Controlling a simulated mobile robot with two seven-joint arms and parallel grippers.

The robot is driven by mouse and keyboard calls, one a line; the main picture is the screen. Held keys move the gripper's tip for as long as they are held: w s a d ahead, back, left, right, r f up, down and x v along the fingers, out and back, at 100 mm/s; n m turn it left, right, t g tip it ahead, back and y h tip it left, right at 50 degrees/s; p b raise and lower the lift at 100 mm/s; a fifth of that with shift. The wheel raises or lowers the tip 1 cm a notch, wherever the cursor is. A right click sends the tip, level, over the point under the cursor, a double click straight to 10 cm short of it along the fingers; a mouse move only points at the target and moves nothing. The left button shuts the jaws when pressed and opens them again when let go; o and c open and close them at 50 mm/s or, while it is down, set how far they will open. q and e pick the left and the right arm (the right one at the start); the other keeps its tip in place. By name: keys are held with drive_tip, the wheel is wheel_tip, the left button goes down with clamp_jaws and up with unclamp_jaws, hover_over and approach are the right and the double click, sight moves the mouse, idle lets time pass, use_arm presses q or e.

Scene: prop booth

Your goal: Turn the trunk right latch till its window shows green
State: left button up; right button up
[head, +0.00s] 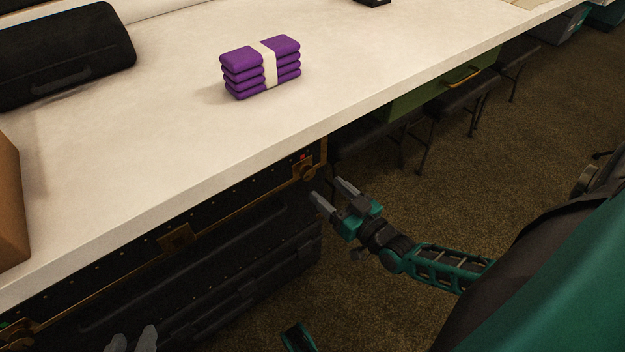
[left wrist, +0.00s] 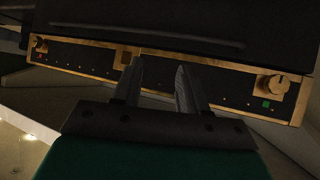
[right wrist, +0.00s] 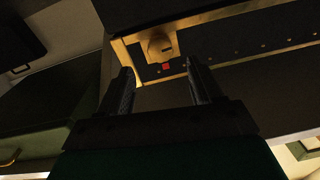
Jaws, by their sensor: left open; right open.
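The black trunk (head: 200,262) with brass trim stands under the table. Its right latch (head: 306,172) is a round brass knob at the trunk's right end, with a red window (head: 302,157) beside it. The right wrist view shows the latch (right wrist: 160,46) and its red window (right wrist: 166,67) just beyond the fingertips. My right gripper (head: 328,189) is open and empty, close to this latch but apart from it. My left gripper (head: 133,338) is open and empty in front of the trunk. The trunk's other latch (left wrist: 272,86) has a green window (left wrist: 266,104) in the left wrist view.
The white table (head: 180,120) overhangs the trunk. On it are a strapped purple stack (head: 262,68), a black case (head: 65,50) and a brown box (head: 10,205). Black stools (head: 462,100) and a green box (head: 415,97) stand beyond the trunk.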

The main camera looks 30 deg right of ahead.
sight(310, 175)
drive_tip(key=w, duration=0.2)
drive_tip(key=w+b, duration=0.1)
drive_tip(key=w, duration=0.3)
drive_tip(key=shift+w+a, duration=0.15)
drive_tip(key=shift+a, duration=0.25)
drive_tip(key=c, duration=1.1)
